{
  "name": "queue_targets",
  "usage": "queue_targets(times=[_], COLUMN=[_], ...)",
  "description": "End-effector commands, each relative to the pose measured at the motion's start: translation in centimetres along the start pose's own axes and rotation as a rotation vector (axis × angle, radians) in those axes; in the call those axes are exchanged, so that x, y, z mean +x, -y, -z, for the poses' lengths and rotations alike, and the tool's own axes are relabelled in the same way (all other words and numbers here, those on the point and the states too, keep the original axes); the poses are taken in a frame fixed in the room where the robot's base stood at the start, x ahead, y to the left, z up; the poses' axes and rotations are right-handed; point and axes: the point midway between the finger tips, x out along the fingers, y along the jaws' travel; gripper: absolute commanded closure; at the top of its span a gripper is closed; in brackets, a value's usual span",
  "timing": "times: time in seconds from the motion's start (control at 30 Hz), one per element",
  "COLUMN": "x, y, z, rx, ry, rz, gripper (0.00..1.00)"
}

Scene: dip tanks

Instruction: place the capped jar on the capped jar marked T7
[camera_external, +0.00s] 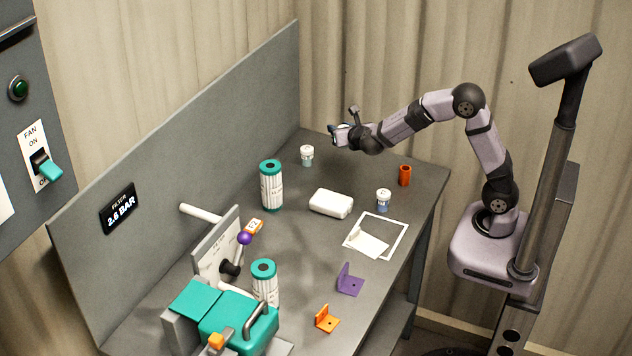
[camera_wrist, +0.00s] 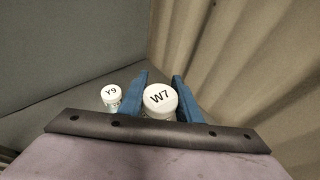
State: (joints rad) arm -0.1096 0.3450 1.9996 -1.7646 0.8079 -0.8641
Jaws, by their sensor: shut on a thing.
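My gripper (camera_external: 335,131) is above the far end of the bench. In the wrist view, its blue fingers (camera_wrist: 162,95) are shut on a white-capped jar marked W7 (camera_wrist: 159,98). The lower part of this jar is hidden by the gripper body. A second capped jar, marked Y9 (camera_wrist: 111,95), is to the left of the fingers and apart from them. In the external view, one white-capped jar (camera_external: 307,155) stands below and left of my gripper. Another (camera_external: 383,200) stands near the white square frame. Their cap marks are too small to read there, and no T7 mark is legible.
An orange-red cup (camera_external: 405,175) stands near the right edge. A white box (camera_external: 331,203), a teal-capped cylinder (camera_external: 271,186) and a white frame (camera_external: 403,243) occupy mid-bench. A tall grey panel (camera_external: 190,160) runs along the left side. Purple (camera_external: 349,281) and orange (camera_external: 326,320) brackets lie nearer.

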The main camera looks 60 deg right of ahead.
Motion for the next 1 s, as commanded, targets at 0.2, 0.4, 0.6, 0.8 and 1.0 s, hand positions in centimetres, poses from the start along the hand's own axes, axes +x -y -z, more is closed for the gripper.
queue_targets(times=[0.2,0.4,0.6,0.8,1.0], x=[-2.7,-7.4,-13.2,-18.1,-21.5], y=[-2.9,-7.8,-12.1,-13.3,-11.4], z=[-1.5,-2.6,-1.7,0.8,2.8], rx=[-0.024,-0.068,-0.124,-0.155,-0.148], ry=[0.0,0.0,-0.002,-0.001,0.0], rz=[-0.057,-0.163,-0.285,-0.354,-0.342], gripper=[0.92,0.92,0.92,0.92,0.92])
